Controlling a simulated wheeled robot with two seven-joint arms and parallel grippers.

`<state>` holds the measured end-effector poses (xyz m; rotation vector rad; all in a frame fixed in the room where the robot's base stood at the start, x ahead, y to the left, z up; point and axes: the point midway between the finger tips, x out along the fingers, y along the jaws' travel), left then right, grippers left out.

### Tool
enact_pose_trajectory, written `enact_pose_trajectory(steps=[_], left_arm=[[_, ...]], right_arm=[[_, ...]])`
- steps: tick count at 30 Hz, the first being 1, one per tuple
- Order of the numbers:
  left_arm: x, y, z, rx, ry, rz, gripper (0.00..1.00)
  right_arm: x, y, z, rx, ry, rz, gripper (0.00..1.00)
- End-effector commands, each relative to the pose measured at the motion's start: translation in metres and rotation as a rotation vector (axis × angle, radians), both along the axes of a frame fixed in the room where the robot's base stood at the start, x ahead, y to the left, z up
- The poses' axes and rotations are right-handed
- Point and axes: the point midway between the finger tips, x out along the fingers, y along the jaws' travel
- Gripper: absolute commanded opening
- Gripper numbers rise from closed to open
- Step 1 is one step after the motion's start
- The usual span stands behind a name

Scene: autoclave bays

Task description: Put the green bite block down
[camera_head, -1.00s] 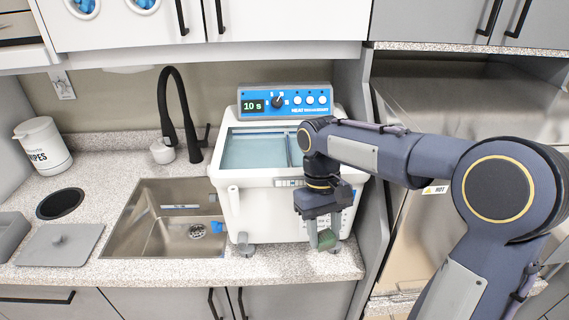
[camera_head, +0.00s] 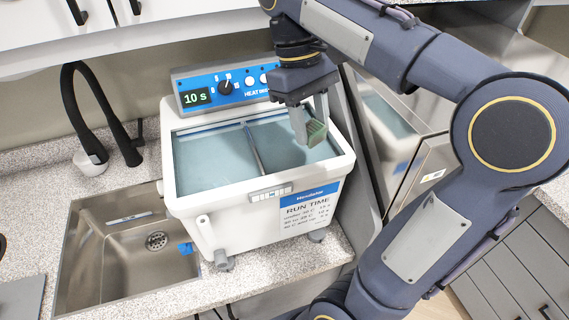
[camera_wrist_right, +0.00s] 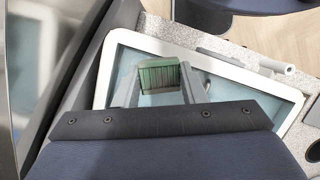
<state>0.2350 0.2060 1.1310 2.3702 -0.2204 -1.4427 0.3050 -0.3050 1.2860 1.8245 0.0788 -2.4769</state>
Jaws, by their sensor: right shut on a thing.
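The green bite block (camera_head: 316,132) is held between the fingers of my right gripper (camera_head: 310,122). The block and fingertips are over the right-hand compartment of the white water bath (camera_head: 262,196), at about its rim height or above; the exact height is hard to tell. In the right wrist view the green block (camera_wrist_right: 160,74) sits between the two fingertips (camera_wrist_right: 158,84), with the bath's white rim (camera_wrist_right: 120,40) around it. The bath has two water compartments parted by a thin divider (camera_head: 254,148). My left gripper is not in view.
The bath's blue panel (camera_head: 225,84) reads 10 s. A steel sink (camera_head: 125,245) with a black faucet (camera_head: 98,110) lies to the left. A blue item (camera_head: 186,248) is at the sink's right edge. A steel cabinet (camera_head: 425,170) stands close on the right.

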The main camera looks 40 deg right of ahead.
Motion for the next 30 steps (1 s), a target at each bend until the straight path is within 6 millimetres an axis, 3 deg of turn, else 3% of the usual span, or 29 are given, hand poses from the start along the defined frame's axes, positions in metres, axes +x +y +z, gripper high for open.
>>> enact_pose_trajectory(steps=[3,11,16,30], left_arm=[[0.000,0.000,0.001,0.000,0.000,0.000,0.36],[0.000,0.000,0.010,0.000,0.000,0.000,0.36],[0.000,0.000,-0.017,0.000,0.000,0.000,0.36],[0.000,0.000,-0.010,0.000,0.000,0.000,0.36]], right_arm=[[0.032,-0.006,0.000,0.000,0.003,-0.002,0.15],[0.084,-0.017,0.001,0.000,0.002,-0.001,0.15],[0.082,-0.018,-0.038,0.001,0.001,-0.001,0.15],[0.082,-0.017,-0.128,0.001,0.002,0.000,0.15]])
